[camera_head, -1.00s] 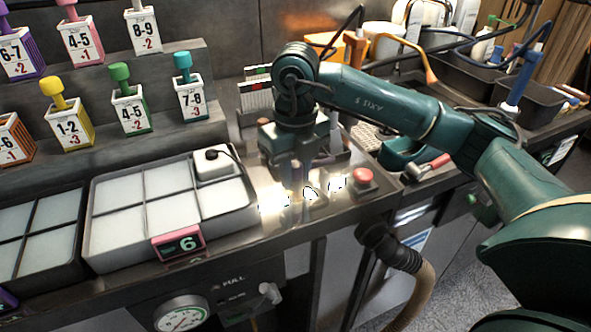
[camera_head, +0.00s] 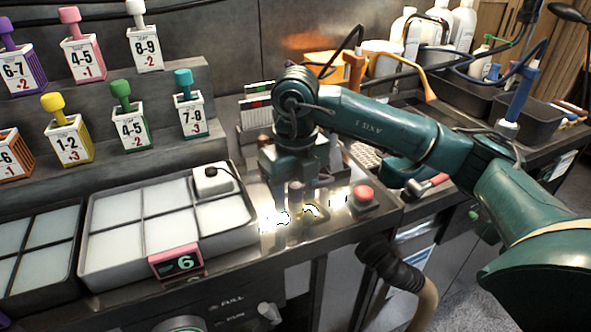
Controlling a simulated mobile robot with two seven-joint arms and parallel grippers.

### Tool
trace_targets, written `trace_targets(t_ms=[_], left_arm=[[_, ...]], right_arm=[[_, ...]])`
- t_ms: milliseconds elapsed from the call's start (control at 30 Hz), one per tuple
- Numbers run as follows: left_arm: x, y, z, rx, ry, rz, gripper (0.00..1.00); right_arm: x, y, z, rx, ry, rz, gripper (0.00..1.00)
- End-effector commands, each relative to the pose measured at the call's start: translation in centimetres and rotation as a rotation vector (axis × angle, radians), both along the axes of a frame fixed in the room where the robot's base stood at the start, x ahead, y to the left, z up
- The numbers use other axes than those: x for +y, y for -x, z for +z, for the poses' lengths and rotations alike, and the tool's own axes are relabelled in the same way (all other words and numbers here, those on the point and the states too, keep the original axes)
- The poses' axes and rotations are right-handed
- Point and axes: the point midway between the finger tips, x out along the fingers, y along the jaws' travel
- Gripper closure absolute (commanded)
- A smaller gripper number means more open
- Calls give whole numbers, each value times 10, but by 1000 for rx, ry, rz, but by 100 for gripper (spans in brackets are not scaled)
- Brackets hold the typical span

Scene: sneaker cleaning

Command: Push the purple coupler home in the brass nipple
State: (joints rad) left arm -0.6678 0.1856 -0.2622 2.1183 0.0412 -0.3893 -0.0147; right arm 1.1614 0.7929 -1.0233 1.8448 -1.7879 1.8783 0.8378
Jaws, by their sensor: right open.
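My right gripper (camera_head: 294,200) points down over the shiny metal worktop, left of the red button. Its fingers are apart. A small dark purplish piece, which looks like the purple coupler (camera_head: 297,191), shows by the fingers. The glare and the gripper body hide most of it. I cannot make out the brass nipple, so I cannot tell how far the coupler sits in it. My left gripper is not in view.
A red button (camera_head: 363,194) stands close to the right of the gripper. A divided tray (camera_head: 88,240) with pale pads and a white box (camera_head: 214,180) lies to the left. A dark hose (camera_head: 385,262) hangs below the worktop edge.

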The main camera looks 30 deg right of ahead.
Motion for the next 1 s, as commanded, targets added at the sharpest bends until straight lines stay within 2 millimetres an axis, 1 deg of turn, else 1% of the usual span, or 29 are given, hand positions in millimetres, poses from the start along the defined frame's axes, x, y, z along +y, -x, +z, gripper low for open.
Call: trace_targets(t_ms=[33, 100, 167, 300, 400, 500, 600, 700, 800, 1000], left_arm=[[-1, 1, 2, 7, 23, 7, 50], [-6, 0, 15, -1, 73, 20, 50], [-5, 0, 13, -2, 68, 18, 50], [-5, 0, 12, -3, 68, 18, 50], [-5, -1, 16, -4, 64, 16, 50], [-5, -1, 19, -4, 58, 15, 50], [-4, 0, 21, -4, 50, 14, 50], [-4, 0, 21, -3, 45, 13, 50], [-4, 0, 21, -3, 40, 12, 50], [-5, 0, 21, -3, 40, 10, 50]], right_arm=[[0, 0, 0, 0, 0, 0, 50], [0, -1, 4, -3, 0, 0, 50], [0, -1, 18, -6, -2, 0, 50], [1, -1, 53, -6, -3, 0, 50], [0, -1, 79, -7, 0, 0, 50], [0, -1, 100, -5, 0, -1, 50], [0, -1, 115, -4, 1, -1, 50], [0, 0, 125, -3, 1, -1, 50], [0, 0, 130, -1, 0, -1, 50], [0, 0, 132, 1, 0, -1, 50]])
